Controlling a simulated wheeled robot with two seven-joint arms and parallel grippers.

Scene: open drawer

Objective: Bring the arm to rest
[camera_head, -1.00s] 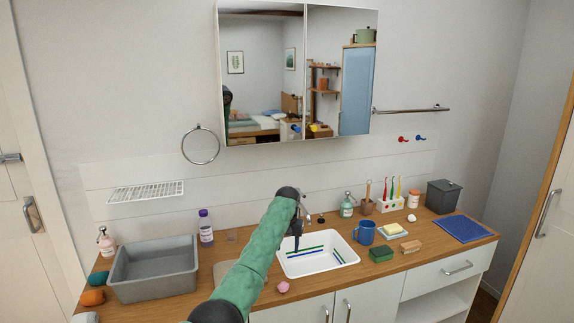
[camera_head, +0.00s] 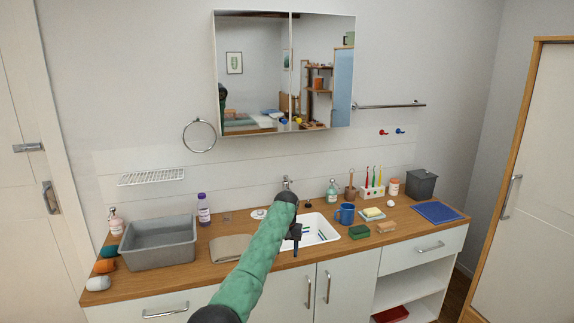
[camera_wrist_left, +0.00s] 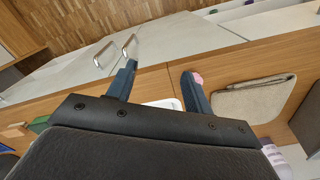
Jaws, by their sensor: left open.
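My left arm, green with black joints, reaches up from the bottom middle of the head view. My left gripper (camera_head: 293,240) is dark and small there, seen in front of the near left side of the white sink (camera_head: 329,232) and partly hidden by the wrist. In the left wrist view its two blue-grey fingers (camera_wrist_left: 159,72) stand apart with nothing between them. A pink item (camera_wrist_left: 197,77) shows beside one fingertip; I cannot tell whether they touch. My right gripper is in neither view.
The wooden counter (camera_head: 205,272) holds a grey basin (camera_head: 158,252), a folded beige cloth (camera_head: 230,247), a blue mug (camera_head: 346,213), a green sponge (camera_head: 358,232) and a blue mat (camera_head: 437,212). White cabinet doors and a shut drawer (camera_head: 405,256) are below. A mirror cabinet (camera_head: 283,75) hangs above.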

